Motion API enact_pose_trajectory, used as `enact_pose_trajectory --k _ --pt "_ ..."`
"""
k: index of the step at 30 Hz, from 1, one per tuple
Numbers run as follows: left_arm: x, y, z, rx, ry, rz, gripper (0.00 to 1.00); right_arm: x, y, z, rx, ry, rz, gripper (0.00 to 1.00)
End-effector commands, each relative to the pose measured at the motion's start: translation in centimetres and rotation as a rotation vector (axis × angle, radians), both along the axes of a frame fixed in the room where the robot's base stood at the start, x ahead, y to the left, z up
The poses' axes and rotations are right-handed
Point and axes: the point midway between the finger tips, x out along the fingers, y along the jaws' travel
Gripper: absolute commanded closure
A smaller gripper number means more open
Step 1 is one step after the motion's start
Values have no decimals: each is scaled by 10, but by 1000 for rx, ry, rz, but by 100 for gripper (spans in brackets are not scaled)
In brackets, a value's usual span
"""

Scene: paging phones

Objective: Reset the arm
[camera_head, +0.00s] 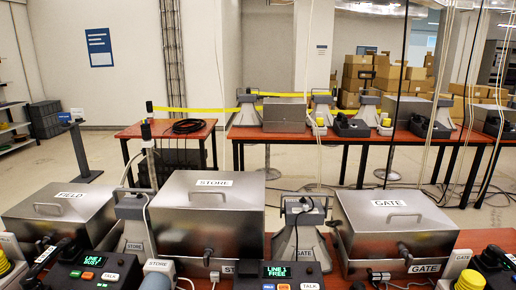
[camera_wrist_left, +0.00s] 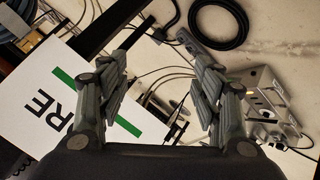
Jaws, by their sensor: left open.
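My left gripper (camera_wrist_left: 166,36) shows in the left wrist view with its two fingers spread apart and nothing between them. Below its fingers lie a white card (camera_wrist_left: 48,105) with a green stripe and letters reading "RE", several cables and a metal device (camera_wrist_left: 262,98). I cannot tell the height above them. Neither gripper shows in the head view, and my right gripper is in no view.
In the head view, metal boxes labelled FIELD (camera_head: 60,212), STORE (camera_head: 208,212) and GATE (camera_head: 396,222) stand in front. Paging phones read "LINE 2 BUSY" (camera_head: 92,270) and "LINE 1 FREE" (camera_head: 284,276). Red-topped tables (camera_head: 165,131) stand behind. A black cable coil (camera_wrist_left: 220,22) lies in the wrist view.

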Motion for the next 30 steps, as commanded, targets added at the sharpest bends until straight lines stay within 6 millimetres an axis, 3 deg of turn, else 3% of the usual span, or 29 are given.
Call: enact_pose_trajectory --k 1,6,9,12,15,19,30 --pt "-26 4 -30 72 74 -62 40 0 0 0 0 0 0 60" --pt "-125 25 -111 299 317 -312 40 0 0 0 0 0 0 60" --pt "-183 40 -141 398 443 -457 40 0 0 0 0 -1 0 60" --pt "-230 54 -159 467 542 -579 40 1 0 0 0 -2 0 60" --pt "-261 63 -168 507 606 -661 40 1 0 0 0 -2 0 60" --pt "-278 69 -172 528 641 -709 40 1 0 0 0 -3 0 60" --pt "-280 69 -172 529 644 -711 40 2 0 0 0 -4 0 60"
